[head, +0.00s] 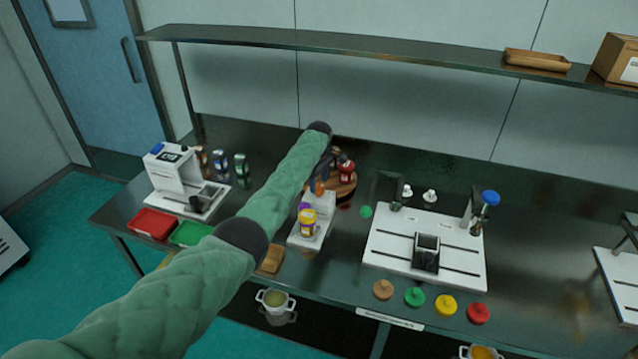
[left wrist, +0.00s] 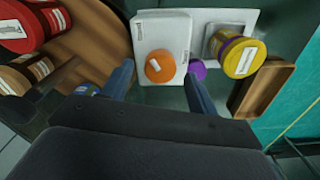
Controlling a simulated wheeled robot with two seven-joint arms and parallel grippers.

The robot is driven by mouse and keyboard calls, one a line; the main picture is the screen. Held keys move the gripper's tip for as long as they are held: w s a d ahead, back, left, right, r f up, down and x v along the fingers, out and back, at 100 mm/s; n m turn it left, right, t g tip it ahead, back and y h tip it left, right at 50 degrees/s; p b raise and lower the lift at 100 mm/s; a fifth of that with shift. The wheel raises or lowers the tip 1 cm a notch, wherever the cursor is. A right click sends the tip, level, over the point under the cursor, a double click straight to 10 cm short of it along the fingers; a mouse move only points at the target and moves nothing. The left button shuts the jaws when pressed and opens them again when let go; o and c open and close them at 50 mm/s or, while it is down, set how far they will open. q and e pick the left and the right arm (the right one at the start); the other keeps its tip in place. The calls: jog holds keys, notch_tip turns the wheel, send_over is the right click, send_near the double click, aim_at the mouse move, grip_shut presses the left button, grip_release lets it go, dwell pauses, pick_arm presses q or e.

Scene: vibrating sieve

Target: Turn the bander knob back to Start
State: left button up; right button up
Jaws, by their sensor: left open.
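The white bander (head: 325,204) stands mid-table; in the left wrist view its white body (left wrist: 178,35) fills the top centre. An orange knob (left wrist: 160,66) with a small white mark is on it, and the head view shows it partly (head: 319,187). A purple round part (left wrist: 197,69) sits beside it. My right gripper is not shown.
A round wooden board (head: 346,187) with jars is beside my left gripper. A brown wooden tray (head: 271,260) lies near the bander. A white slotted machine (head: 392,250) stands right, and another white machine (head: 174,172) left. A long shelf (head: 400,60) runs above.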

pick_arm(q)
jog(key=shift+w+f, duration=0.15)
jog(key=shift+f, duration=0.5)
jog(key=shift+s+f, duration=0.2)
jog(key=shift+f, duration=0.25)
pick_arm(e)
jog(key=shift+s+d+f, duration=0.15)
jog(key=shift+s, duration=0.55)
pick_arm(q)
jog(key=shift+w, duration=0.1)
jog(key=c, duration=1)
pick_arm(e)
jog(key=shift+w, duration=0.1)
